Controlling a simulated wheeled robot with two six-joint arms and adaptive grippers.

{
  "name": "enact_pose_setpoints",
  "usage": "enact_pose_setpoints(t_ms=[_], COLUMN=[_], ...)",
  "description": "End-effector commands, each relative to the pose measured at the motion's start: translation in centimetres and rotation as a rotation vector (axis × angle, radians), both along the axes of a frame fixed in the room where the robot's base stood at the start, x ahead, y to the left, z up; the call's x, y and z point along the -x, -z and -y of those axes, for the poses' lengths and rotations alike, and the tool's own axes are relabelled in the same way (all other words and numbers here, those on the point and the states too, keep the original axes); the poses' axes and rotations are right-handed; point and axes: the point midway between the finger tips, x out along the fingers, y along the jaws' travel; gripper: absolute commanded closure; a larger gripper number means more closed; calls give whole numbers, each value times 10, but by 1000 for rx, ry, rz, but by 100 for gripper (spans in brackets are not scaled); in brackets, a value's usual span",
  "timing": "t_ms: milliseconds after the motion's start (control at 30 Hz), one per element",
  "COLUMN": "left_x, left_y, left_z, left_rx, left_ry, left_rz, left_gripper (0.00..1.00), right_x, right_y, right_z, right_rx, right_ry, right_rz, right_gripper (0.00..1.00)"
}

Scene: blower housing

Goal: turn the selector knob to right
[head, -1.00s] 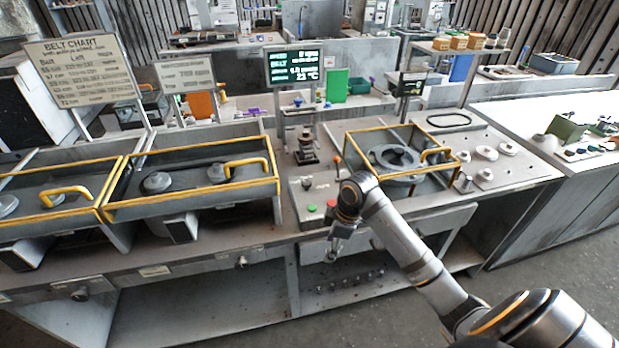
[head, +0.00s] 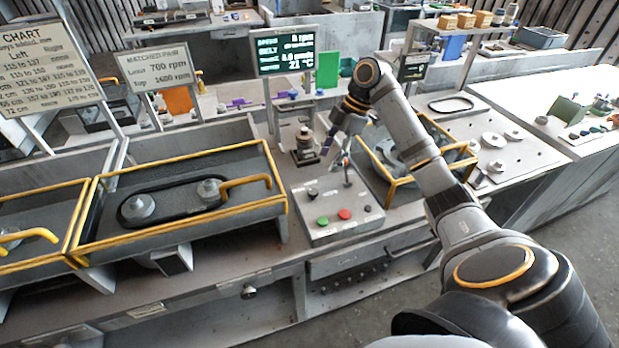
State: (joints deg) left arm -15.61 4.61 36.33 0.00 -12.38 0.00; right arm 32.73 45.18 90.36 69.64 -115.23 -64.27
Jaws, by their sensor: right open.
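The control box (head: 338,222) sits on the bench front, near the middle. A small dark knob (head: 312,193), which looks like the selector knob, is on its top at the left. Its pointing direction is too small to read. A lever (head: 347,172) stands upright behind the buttons. A green button (head: 322,220), a red button (head: 344,214) and a small dark knob (head: 367,208) line the front. My right gripper (head: 332,148) is open and empty, pointing down above and behind the box, apart from the knob. My left gripper is out of view.
A yellow-railed tray (head: 185,222) with a belt on two pulleys lies left of the box. Another yellow-railed bay (head: 392,182) is at the right, partly behind my right arm. A small post device (head: 304,148) and a display (head: 286,55) stand behind the box.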

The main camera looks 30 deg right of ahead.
Motion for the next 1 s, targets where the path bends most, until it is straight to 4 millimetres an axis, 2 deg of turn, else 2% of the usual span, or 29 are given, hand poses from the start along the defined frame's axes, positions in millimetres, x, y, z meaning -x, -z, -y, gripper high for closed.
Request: enact_pose_setpoints(t_ms=[100,200,267,367,500,600,933,1000], left_x=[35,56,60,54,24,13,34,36], left_y=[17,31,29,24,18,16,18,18], left_z=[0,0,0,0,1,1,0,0], left_rx=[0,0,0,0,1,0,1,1], left_ry=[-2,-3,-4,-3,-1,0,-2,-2], left_rz=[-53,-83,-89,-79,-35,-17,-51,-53], left_gripper=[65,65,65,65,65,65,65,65], right_x=[-1,-2,-3,-5,-7,-8,-9,-9], right_y=[17,36,45,61,82,92,97,97], right_z=[-5,-13,-18,-26,-35,-38,-39,-39], right_rx=[-1,-1,-3,-3,-2,-1,1,1], right_ry=[-1,-2,-2,0,0,1,1,1], right_rz=[0,-1,-3,-4,-3,-1,-1,-1], right_gripper=[46,46,46,46,46,46,46,56])
